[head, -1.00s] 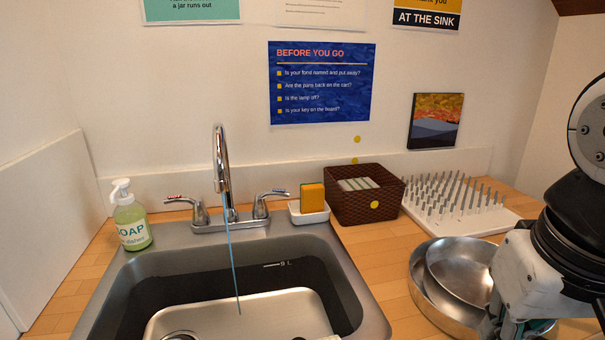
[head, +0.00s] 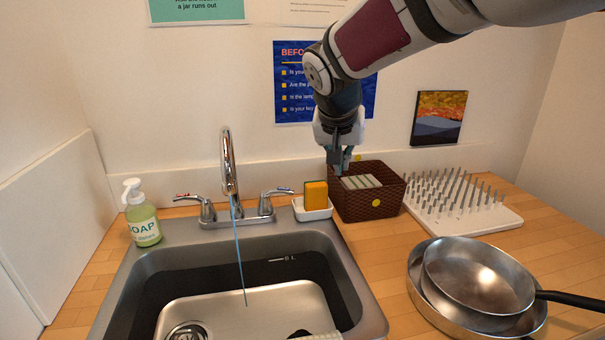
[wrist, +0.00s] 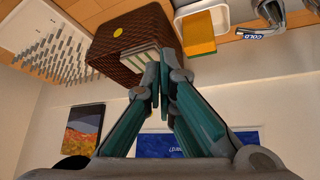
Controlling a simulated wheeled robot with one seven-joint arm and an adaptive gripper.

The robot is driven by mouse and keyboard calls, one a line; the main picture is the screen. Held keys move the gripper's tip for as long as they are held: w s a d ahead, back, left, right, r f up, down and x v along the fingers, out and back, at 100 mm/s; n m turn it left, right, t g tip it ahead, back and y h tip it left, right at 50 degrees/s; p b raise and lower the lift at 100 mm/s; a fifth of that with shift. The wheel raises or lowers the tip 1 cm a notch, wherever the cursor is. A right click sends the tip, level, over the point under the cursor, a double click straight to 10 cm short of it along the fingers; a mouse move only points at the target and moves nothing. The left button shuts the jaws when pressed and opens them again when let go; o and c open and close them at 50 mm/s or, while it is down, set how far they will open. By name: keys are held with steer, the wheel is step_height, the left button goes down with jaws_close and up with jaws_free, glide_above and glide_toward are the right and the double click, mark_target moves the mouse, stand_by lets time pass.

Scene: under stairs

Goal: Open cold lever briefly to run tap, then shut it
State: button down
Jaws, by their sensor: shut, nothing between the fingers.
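The chrome tap (head: 228,165) stands at the back of the sink, and a thin blue stream of water (head: 239,250) falls from its spout into the basin. The cold lever (head: 275,193) is on the right of the tap and points outward to the right. In the wrist view its lever (wrist: 266,32) carries a blue COLD label at the top right. The red-marked lever (head: 188,198) is on the left. My gripper (head: 341,170) is shut and empty, above the brown basket, to the right of the cold lever and apart from it.
The brown basket (head: 365,207) is under my gripper. A yellow sponge (head: 316,195) in a white dish stands between basket and cold lever. A soap bottle (head: 144,220) is at left. Pans (head: 478,278) and a white peg rack (head: 455,210) are at right.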

steer(key=w+a+f+t+p, duration=0.1)
steer(key=w+a, duration=0.3)
steer(key=a, duration=0.2)
steer(key=w+a+f+t, duration=0.1)
steer(key=w+a, duration=0.2)
steer(key=a, duration=0.4)
step_height(320, 180, down, 8)
steer(key=w, duration=0.3)
steer(key=shift+d+n+y+p, duration=0.15)
steer(key=shift+n+y+p, duration=0.15)
steer(key=shift+y+p, duration=0.15)
steer(key=shift+s, duration=0.1)
